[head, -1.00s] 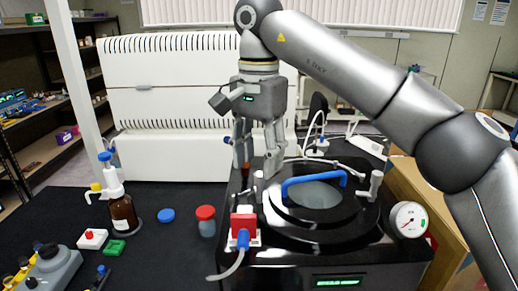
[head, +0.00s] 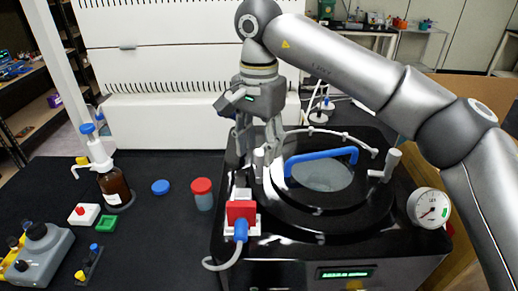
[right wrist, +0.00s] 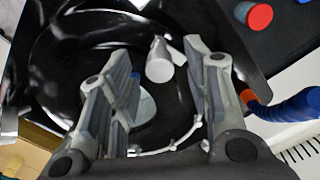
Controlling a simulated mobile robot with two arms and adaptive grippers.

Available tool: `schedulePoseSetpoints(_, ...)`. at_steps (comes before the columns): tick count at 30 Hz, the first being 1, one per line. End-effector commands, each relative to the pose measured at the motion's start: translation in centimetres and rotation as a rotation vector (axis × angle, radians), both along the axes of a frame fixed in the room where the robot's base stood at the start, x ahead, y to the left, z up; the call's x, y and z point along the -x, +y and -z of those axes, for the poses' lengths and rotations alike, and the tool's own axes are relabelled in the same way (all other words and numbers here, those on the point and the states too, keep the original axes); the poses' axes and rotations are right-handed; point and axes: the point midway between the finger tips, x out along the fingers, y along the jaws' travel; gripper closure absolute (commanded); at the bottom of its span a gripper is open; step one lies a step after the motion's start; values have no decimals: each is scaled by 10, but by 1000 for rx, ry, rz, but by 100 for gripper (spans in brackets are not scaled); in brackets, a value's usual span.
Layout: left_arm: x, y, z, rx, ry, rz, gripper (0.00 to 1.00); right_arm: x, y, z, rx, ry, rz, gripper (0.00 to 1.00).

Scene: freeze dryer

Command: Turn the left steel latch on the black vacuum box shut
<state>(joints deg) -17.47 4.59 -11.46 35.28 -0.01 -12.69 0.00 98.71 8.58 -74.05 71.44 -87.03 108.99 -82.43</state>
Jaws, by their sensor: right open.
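The black vacuum box (head: 300,250) stands at the right of the dark bench, its round lid carrying a blue handle (head: 322,155) over a window. The left steel latch (head: 259,163) is a short upright knob at the lid's left edge. My right gripper (head: 258,152) points down at this latch, open, with its fingers around or just behind it; contact cannot be told. In the right wrist view the latch (right wrist: 160,62) shows between the two spread fingers (right wrist: 165,65). The right steel latch (head: 389,163) is at the lid's other side. My left gripper is not in view.
A red-and-white valve block (head: 241,212) with a hose sits just in front of the left latch. A gauge (head: 430,208) is at the right. A red-capped jar (head: 202,193), blue cap (head: 160,187) and brown bottle (head: 115,188) stand left on the bench.

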Motion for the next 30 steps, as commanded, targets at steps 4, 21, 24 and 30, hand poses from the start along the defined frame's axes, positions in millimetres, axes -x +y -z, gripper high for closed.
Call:
schedulePoseSetpoints(4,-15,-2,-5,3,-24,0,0,0,0,14,0,0,-1,55)
schedulePoseSetpoints(21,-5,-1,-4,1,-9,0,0,0,0,20,0,0,0,82)
schedulePoseSetpoints(24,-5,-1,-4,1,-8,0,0,0,0,20,0,0,0,95)
schedulePoseSetpoints(30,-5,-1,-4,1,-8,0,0,0,0,20,0,0,5,100)
